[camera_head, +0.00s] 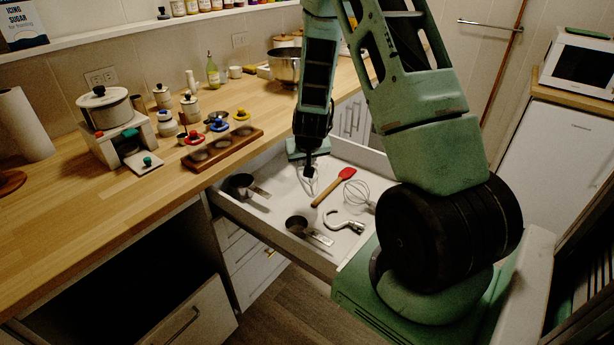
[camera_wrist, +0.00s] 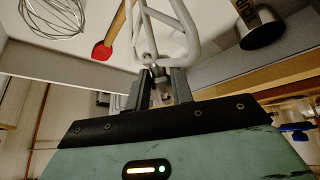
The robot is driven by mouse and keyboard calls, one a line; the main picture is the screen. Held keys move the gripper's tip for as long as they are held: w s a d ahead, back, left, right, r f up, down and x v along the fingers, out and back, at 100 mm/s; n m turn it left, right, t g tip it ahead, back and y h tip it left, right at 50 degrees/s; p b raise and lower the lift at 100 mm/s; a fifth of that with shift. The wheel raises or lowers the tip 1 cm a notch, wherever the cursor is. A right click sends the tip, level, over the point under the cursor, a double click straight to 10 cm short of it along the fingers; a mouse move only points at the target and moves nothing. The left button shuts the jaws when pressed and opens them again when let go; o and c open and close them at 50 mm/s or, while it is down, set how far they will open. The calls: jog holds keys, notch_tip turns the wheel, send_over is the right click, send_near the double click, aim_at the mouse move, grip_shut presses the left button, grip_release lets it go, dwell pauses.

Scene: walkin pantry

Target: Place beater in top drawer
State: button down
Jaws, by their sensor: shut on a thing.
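The beater (camera_head: 309,184), a pale metal loop frame, hangs below my gripper (camera_head: 309,170) over the open top drawer (camera_head: 272,208). In the wrist view, my gripper (camera_wrist: 160,88) is shut on the beater (camera_wrist: 187,22) at its shaft end, and the looped end points away from the fingers. The beater is within the drawer's outline in the head view; I cannot tell whether it touches the drawer floor.
The drawer holds a red spatula (camera_head: 346,174), a whisk (camera_head: 357,190), a dough hook (camera_head: 344,222) and two dark measuring cups (camera_head: 297,225) (camera_head: 241,184). Bare floor shows between them.

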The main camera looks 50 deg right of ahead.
notch_tip(320, 180, down, 4)
jog(key=shift+f, duration=0.15)
dwell(0.3)
jog(key=shift+f+b, duration=0.45)
jog(key=shift+f, duration=0.25)
jog(key=c, duration=1.2)
grip_release()
jog(key=shift+r, duration=0.1)
